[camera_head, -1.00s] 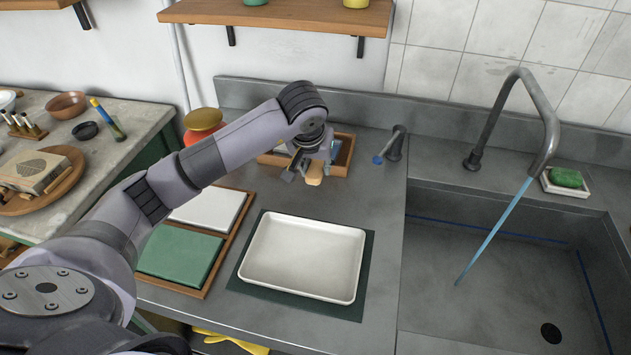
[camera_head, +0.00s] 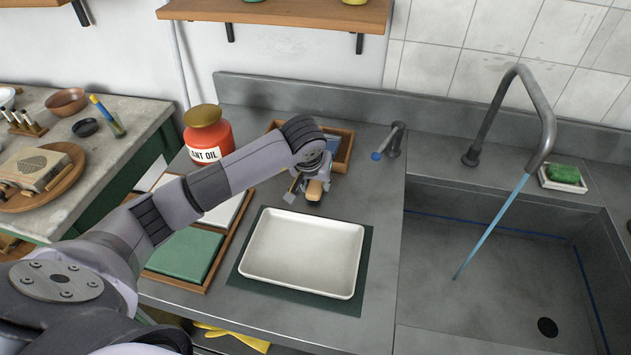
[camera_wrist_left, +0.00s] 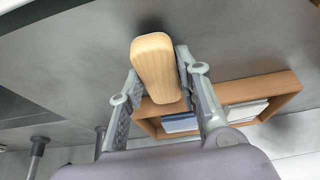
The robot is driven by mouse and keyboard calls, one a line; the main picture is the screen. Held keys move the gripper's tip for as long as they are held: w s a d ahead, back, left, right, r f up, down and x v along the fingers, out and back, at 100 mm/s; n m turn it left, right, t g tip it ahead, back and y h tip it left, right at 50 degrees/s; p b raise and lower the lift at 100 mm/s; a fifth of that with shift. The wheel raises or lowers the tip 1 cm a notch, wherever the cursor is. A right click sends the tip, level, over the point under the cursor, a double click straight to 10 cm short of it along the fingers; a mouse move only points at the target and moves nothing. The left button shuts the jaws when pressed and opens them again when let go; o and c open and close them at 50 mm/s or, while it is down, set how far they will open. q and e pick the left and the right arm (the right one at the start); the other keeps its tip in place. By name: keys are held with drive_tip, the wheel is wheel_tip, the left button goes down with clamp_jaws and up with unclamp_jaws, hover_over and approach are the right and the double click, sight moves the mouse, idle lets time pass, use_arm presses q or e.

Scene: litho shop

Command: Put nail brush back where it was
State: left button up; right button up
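The nail brush (camera_head: 315,190) shows a pale wooden, rounded back in the head view. It fills the space between the fingers of my left gripper (camera_head: 309,190), which is shut on it. In the left wrist view the brush (camera_wrist_left: 157,68) sits between the two finger pads of my left gripper (camera_wrist_left: 158,85), its far end close above the grey counter, with a dark shadow beside it. The bristles are hidden. Whether the brush touches the counter I cannot tell. My right gripper is in neither view.
A wooden box (camera_head: 345,158) with compartments stands just behind the gripper. A white tray (camera_head: 262,262) on a dark mat lies in front. A red oil can (camera_head: 207,138) stands left, the sink (camera_head: 480,270) right. Bare counter (camera_head: 385,185) lies right of the gripper.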

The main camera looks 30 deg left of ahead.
use_arm(q)
drive_tip(key=o, duration=0.4)
drive_tip(key=shift+c, duration=0.2)
drive_tip(key=shift+r, duration=0.2)
drive_tip(key=b+v, duration=0.1)
drive_tip(key=v, duration=1.1)
